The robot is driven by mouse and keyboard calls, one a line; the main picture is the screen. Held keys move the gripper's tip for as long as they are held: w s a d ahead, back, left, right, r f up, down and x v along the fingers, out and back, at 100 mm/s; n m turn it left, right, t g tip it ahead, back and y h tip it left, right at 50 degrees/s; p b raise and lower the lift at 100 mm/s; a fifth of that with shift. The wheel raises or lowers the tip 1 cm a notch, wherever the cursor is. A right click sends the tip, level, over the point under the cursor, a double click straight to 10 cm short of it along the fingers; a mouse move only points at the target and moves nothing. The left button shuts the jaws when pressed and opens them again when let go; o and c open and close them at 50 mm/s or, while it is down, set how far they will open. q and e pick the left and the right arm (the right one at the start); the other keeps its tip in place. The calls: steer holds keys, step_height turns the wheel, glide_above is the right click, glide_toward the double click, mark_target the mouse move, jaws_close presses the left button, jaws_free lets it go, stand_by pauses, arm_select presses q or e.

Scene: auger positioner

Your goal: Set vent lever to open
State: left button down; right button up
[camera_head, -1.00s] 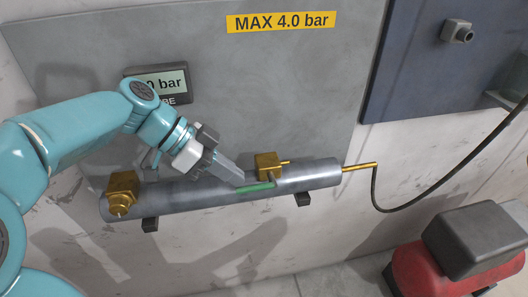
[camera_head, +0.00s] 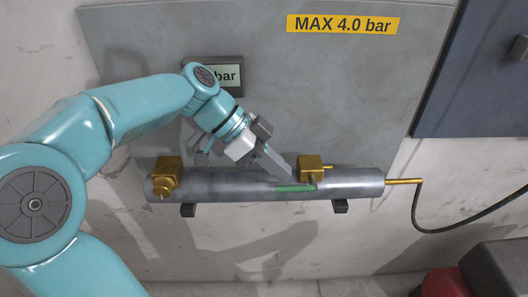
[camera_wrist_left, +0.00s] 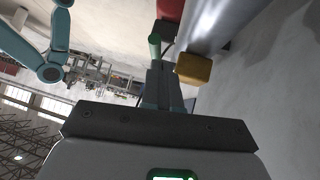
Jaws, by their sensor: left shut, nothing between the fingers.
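The green vent lever (camera_head: 295,188) lies roughly level along the front of the grey horizontal cylinder (camera_head: 230,184), just left of and below a brass valve block (camera_head: 311,170). My left gripper (camera_head: 287,178) is shut and empty, its fingertips at or very near the lever; I cannot tell if they touch. In the left wrist view the closed fingers (camera_wrist_left: 163,82) point at the green lever (camera_wrist_left: 154,45), with the brass block (camera_wrist_left: 193,68) to their right. My right gripper is not in the head view.
Another brass fitting (camera_head: 166,175) sits at the cylinder's left end. A brass pipe (camera_head: 404,181) leads to a black hose at the right. A display (camera_head: 225,75) is partly hidden by my arm. A yellow sign (camera_head: 341,24) reads "MAX 4.0 bar". A red and dark machine (camera_head: 490,270) stands lower right.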

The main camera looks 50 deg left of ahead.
arm_select(q)
steer(key=p+v, duration=0.2)
steer(key=v, duration=0.9)
steer(key=shift+a, duration=0.1)
